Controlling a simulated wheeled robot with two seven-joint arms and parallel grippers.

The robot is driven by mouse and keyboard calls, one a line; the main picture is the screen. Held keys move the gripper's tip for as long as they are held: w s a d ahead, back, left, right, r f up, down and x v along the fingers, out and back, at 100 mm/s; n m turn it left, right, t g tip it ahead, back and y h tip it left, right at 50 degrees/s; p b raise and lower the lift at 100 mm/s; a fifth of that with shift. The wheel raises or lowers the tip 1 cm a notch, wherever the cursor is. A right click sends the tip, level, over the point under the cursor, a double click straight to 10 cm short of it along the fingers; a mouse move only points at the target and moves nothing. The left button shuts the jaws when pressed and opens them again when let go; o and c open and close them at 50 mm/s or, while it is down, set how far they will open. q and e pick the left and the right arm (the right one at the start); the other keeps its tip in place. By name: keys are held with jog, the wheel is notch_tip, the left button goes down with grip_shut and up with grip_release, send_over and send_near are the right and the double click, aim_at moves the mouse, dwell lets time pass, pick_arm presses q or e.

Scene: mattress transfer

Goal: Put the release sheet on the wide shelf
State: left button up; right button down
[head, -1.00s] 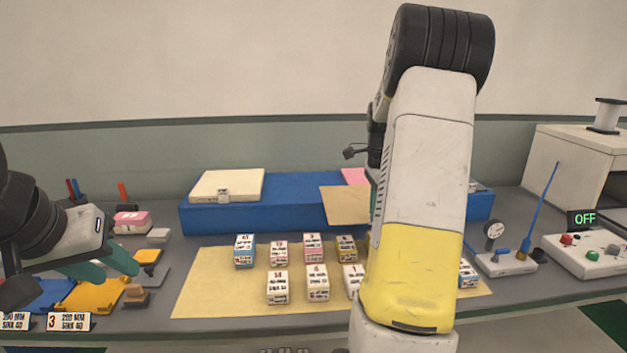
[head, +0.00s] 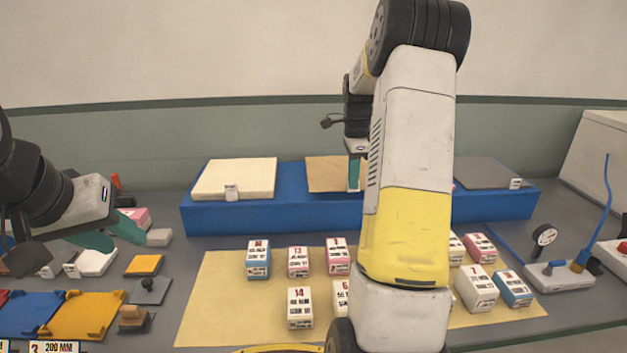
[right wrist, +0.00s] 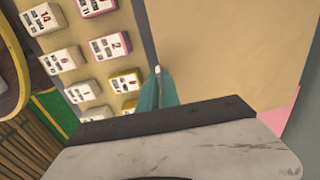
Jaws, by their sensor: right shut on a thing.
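The release sheet is the thin tan sheet (head: 327,176), at the middle of the long blue wide shelf (head: 275,217) in the head view. My right gripper (head: 354,178) is shut on its right part, with my arm hiding much of that side. The sheet lies over or just above the shelf top; contact is unclear. In the right wrist view the sheet (right wrist: 225,45) runs out from the teal fingertips (right wrist: 158,88), with a pink edge (right wrist: 283,120) beside it. My left gripper (head: 118,236) is open and empty over the left of the bench.
A cream pad (head: 235,178) lies on the shelf's left and a grey pad (head: 487,172) on its right. Several labelled boxes stand on a yellow mat (head: 215,290) in front. Coloured trays (head: 88,312) lie at left; a gauge (head: 543,236) stands at right.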

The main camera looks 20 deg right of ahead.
aim_at(328, 183)
jog(key=w+a, duration=0.1)
jog(key=w, duration=0.1)
jog(key=w+a, duration=0.3)
jog(key=w, duration=0.1)
jog(key=shift+w+a+f, duration=0.15)
jog(key=shift+a+f, duration=0.2)
jog(key=shift+f, duration=1.9)
jog(key=c, duration=1.6)
grip_release()
